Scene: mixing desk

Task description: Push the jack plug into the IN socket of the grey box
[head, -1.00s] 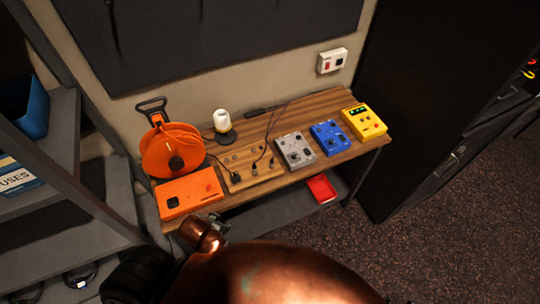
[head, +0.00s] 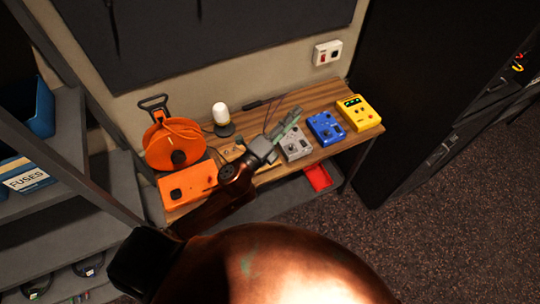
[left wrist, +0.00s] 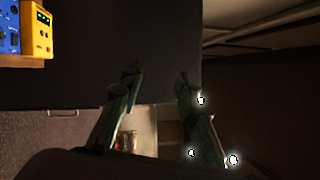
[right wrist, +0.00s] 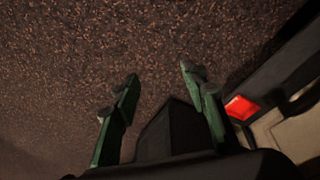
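The grey box (head: 299,151) sits on the wooden desk, left of a blue box; its IN socket is too small to make out. The wooden patch board (head: 268,175) to its left is mostly hidden behind my left arm. A thin dark cable (head: 270,114) rises behind my gripper; I cannot make out the jack plug. My left gripper (head: 284,126) is raised in front of the board and the grey box's left edge. Its fingers stand apart and empty in the left wrist view (left wrist: 158,82). My right gripper (right wrist: 159,76) is open and empty above the speckled floor.
The blue box (head: 326,128) and yellow box (head: 360,113) stand to the right. An orange box (head: 188,188), orange cable reel (head: 174,146) and lamp (head: 221,118) are left. A red tray (head: 318,177) is below the desktop. A dark cabinet stands at the right.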

